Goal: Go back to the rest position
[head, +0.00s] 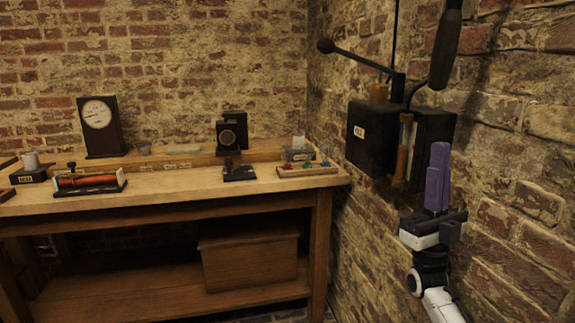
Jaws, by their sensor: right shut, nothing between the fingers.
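My right gripper (438,160) stands upright at the right of the head view, its purple fingers together and empty. It is in front of the lower right part of a black wall box (362,135) with a pale label. A wooden-handled part (403,160) hangs at the box's front, just left of my fingers. I cannot tell whether the fingers touch the box. A lever with a dark handle (447,45) rises above the box, and a rod with a ball end (326,46) sticks out to the left. My left gripper is not in view.
A wooden workbench (215,188) stands left against the brick walls. A wooden crate (250,258) sits on the lower shelf.

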